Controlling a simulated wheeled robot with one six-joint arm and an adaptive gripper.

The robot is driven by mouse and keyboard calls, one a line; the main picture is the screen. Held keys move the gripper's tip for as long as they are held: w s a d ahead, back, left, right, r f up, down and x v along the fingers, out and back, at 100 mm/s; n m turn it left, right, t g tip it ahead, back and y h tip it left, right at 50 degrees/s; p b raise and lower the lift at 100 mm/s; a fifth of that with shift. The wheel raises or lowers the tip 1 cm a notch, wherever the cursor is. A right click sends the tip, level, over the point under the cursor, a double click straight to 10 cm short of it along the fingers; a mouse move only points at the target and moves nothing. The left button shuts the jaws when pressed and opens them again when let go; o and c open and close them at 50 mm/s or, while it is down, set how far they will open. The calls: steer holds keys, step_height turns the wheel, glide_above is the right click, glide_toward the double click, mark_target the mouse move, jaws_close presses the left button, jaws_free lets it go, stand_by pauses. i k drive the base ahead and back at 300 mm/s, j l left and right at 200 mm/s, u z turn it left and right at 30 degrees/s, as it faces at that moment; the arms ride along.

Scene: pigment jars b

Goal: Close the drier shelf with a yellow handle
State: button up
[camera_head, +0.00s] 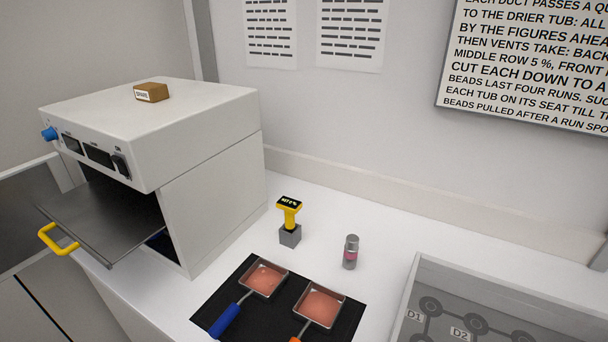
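The drier (200,140) is a white box at the left of the counter, with a blue knob and dark displays on its front. Its grey metal shelf (108,222) is pulled out of the front opening and sticks out to the left. A yellow handle (52,240) is fixed at the shelf's outer edge. The visible part of the shelf is bare. The inside of the drier is dark and mostly hidden. My gripper is not in view.
Two square trays, one with a blue handle (225,320), sit on a black mat (265,325). A yellow-topped device (289,212) and a small jar (350,252) stand behind. A labelled brown block (151,92) lies on the drier. A grey marked tray (410,285) is at right.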

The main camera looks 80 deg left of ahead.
mark_target(109, 218)
steer(key=u, duration=3.1)
